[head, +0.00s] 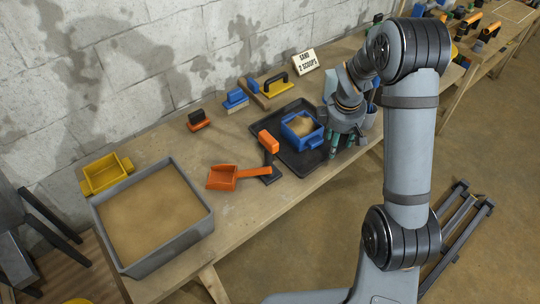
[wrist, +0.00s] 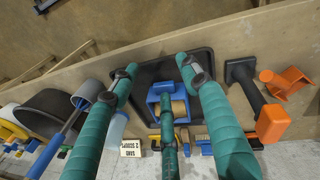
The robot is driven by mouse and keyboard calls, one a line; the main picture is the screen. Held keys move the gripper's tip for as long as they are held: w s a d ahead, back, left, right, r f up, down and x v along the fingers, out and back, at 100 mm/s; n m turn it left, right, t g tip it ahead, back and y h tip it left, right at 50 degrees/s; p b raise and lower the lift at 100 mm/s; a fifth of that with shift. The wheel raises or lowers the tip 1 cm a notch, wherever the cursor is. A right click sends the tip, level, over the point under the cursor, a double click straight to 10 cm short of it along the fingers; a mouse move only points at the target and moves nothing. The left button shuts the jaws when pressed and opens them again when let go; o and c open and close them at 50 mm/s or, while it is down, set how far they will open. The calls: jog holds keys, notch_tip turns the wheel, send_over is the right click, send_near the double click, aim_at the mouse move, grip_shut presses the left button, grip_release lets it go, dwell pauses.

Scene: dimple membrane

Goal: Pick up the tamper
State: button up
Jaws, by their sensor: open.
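The tamper (head: 267,142) stands upright on the wooden bench, with an orange block grip, a dark shaft and a flat dark base. In the wrist view the tamper (wrist: 272,123) shows at the right, outside my fingers. My gripper (head: 342,147) is over the right part of the tray, to the right of the tamper and apart from it. Its teal fingers (wrist: 160,78) are spread open and empty in the wrist view, with the blue box showing between and beyond them.
The black tray (head: 316,159) carries a blue sand-filled box (head: 290,130). An orange scoop (head: 222,178) lies near the tamper. A grey sand bin (head: 157,258) and yellow box (head: 102,172) are at left. Floats and a sign (head: 306,61) line the wall side.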

dwell(0.4)
jog(key=o, duration=0.4)
